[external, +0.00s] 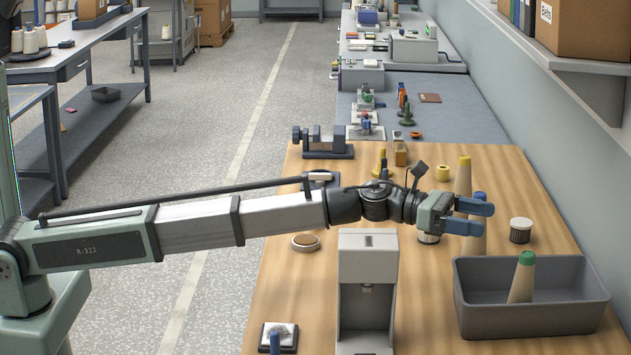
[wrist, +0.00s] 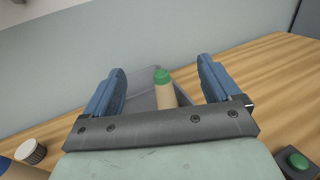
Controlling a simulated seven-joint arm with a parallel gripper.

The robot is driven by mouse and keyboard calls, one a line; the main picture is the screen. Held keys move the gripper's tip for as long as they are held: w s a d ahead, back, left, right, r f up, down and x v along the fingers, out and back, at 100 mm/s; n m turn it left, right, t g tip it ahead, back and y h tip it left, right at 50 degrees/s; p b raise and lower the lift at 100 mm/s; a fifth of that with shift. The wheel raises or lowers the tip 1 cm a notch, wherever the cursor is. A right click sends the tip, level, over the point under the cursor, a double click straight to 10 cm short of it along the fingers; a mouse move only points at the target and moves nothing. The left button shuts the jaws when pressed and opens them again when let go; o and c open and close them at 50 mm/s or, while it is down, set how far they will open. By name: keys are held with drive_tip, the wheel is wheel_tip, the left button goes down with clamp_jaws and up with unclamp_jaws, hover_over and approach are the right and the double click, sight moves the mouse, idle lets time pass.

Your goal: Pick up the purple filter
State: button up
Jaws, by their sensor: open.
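I see no clearly purple filter in either view. A ribbed filter with a pale top and dark side (external: 521,231) stands upright on the wooden table, right of my gripper; a similar one (wrist: 32,152) shows at the lower left in the wrist view. Another ribbed, pale-sided piece (external: 428,238) is partly hidden under my wrist. My gripper (external: 484,218) is open and empty above the table, its blue fingers pointing right. In the wrist view the fingers (wrist: 162,68) frame a green-topped cone in the background, apart from it.
A grey tray (external: 535,322) holds a green-topped cone (external: 523,278). A yellow-topped cone (external: 463,176) and a blue-topped cone (external: 479,241) stand near my gripper. A grey-white machine (external: 368,262) stands in front. A yellow spool (external: 442,171) is behind. The wall runs along the right.

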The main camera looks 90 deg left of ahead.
drive_tip(key=w+a+f+m+g+y, duration=0.1)
drive_tip(key=w+a+m+g, duration=0.1)
drive_tip(key=a+m+g, duration=0.35)
drive_tip(key=w+a+f+m+g+y, duration=0.1)
drive_tip(key=w+a+m+g, duration=0.2)
drive_tip(key=a, duration=0.5)
drive_tip(key=s+a+r+m+g+y, duration=0.15)
drive_tip(key=s+a+g, duration=0.25)
drive_tip(key=a, duration=0.8)
drive_tip(key=s+a+r+g+y, duration=0.2)
drive_tip(key=s+a+g+y, duration=0.15)
drive_tip(key=a, duration=0.85)
drive_tip(key=shift+g, duration=0.3)
drive_tip(key=f, duration=1.6)
drive_tip(key=shift+s+f, duration=0.2)
drive_tip(key=shift+s, duration=0.2)
drive_tip(key=shift+s+f, duration=0.15)
drive_tip(key=shift+f, duration=1.15)
drive_tip(key=shift+s+f, duration=0.15)
drive_tip(key=shift+f, duration=1.15)
